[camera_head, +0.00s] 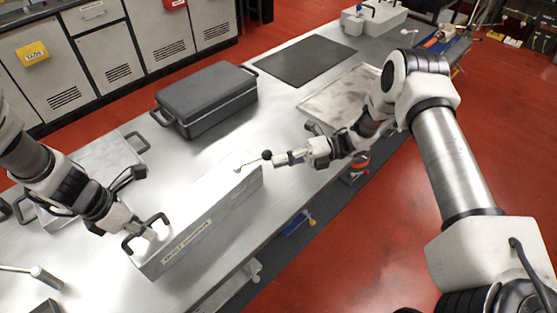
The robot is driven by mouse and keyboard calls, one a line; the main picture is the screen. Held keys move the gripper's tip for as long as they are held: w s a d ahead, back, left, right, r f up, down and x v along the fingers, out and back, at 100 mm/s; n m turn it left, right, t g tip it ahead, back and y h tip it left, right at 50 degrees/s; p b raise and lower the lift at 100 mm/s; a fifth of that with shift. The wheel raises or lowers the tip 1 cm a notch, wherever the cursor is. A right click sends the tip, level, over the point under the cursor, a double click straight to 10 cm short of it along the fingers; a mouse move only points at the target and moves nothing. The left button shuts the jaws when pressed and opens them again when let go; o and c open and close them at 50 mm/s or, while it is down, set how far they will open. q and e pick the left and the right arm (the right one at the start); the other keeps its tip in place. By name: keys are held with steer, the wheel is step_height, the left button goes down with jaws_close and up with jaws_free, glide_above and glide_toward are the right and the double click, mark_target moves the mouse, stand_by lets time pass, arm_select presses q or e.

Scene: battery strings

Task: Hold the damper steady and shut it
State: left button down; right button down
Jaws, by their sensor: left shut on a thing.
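The damper (203,232) is a long white box with a printed label on its front side, lying on the metal bench. A black handle (153,222) stands at its left end. My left gripper (147,231) is shut on that handle. A thin lever (250,163) with a black ball knob (267,155) sticks out above the box's right end, leaning to the right. My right gripper (278,158) is at the right side of the knob, touching or very close to it. Its fingers are too small to tell whether they are open or shut.
A dark grey lidded case (206,97) stands behind the damper. A black mat (305,60) and a metal tray (338,97) lie farther back on the bench (200,160). A flat tray with handles (102,155) lies behind my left arm. The bench's front edge runs close to the damper.

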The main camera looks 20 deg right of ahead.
steer(key=d, duration=0.9)
steer(key=shift+s+d, duration=0.15)
steer(key=shift+d, duration=0.1)
arm_select(q)
steer(key=c, duration=1.1)
jaws_free()
steer(key=shift+c, duration=0.2)
steer(key=shift+r, duration=0.1)
